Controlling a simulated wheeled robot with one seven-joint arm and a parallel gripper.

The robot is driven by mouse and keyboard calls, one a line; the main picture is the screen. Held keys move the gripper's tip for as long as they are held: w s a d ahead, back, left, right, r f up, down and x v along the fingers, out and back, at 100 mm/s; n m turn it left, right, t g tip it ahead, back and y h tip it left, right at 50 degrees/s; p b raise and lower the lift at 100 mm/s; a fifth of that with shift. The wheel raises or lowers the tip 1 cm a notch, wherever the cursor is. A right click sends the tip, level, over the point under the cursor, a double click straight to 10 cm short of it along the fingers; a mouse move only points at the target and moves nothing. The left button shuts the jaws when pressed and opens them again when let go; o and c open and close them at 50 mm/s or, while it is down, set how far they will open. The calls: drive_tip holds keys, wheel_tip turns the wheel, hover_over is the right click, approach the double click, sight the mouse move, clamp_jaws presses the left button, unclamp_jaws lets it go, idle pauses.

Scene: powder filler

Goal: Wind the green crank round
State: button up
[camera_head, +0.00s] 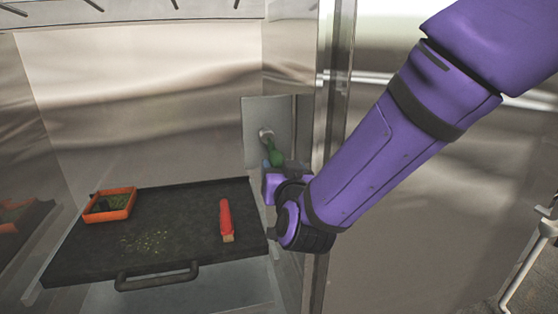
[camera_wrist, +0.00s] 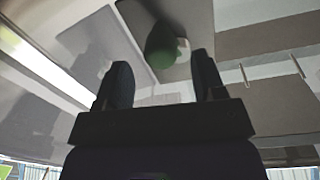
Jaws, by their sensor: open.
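The green crank (camera_head: 275,155) is on a grey metal plate (camera_head: 262,112) on the right side of the cabinet's interior, with a round metal hub (camera_head: 266,134) at its upper end. My purple arm reaches in from the upper right, and its wrist is just below the crank in the head view. In the wrist view, the green crank knob (camera_wrist: 162,48) shows ahead, between and slightly beyond the fingertips. My gripper (camera_wrist: 163,80) is open, with one dark finger on each side of the knob's line. I cannot tell whether either finger touches it. The head view mostly hides the fingers.
A black tray (camera_head: 180,263) with a front handle (camera_head: 157,275) lies left of my wrist. A metal door post (camera_head: 334,90) stands close beside my forearm.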

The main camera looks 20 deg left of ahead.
sight(281, 163)
drive_tip(key=shift+x, duration=2.4)
drive_tip(key=c, duration=0.9)
drive_tip(key=shift+w+d+r+n, duration=0.1)
drive_tip(key=shift+w+d+n, duration=0.1)
drive_tip(key=shift+n, duration=0.6)
drive_tip(key=o, duration=0.9)
drive_tip(key=shift+s, duration=0.15)
drive_tip(key=v, duration=1)
drive_tip(key=shift+s+d, duration=0.2)
drive_tip(key=shift+s, duration=0.1)
